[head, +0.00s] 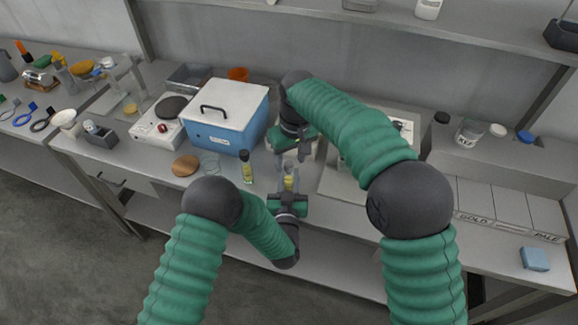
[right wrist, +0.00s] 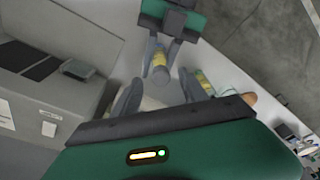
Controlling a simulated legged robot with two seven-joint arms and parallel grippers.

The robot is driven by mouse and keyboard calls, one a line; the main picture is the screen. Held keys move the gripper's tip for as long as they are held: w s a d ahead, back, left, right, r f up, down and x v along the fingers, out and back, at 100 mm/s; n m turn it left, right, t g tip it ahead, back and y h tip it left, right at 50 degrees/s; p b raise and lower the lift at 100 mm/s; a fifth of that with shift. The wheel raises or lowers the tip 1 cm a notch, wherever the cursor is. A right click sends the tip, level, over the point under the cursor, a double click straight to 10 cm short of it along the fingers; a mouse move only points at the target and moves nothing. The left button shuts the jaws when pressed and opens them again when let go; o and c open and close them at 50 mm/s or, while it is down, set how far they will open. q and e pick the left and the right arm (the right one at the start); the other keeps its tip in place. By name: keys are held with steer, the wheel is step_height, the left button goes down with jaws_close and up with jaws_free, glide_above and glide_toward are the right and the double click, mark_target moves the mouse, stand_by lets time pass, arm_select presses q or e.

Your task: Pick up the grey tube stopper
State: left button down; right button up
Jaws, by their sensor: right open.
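A tube with a yellow band (head: 288,182) stands upright between the fingers of my left gripper (head: 289,191), low in front of the bench. In the right wrist view the tube (right wrist: 158,58) shows below the left gripper (right wrist: 165,38). The grey stopper (right wrist: 160,73) appears to sit on the tube's end nearest that camera. My right gripper (head: 290,156) is open just above and behind the tube. In the right wrist view its two fingers (right wrist: 160,92) are spread, with the stopper beyond the gap between them. I cannot see contact with the stopper.
A dark-capped vial (head: 246,167) stands left of the grippers, close to them. A blue box with a white lid (head: 226,112) is behind it. A round brown lid (head: 185,166) lies farther left. A white hotplate (head: 160,122) is behind that.

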steer(key=shift+w+f, duration=0.15)
steer(key=shift+f, duration=0.55)
jaws_close()
step_height(320, 180, up, 10)
steer(key=shift+r, duration=0.15)
step_height(320, 180, up, 5)
glide_above(289, 164)
arm_select(q)
steer(key=c, duration=1)
jaws_free()
steer(key=shift+c, duration=0.2)
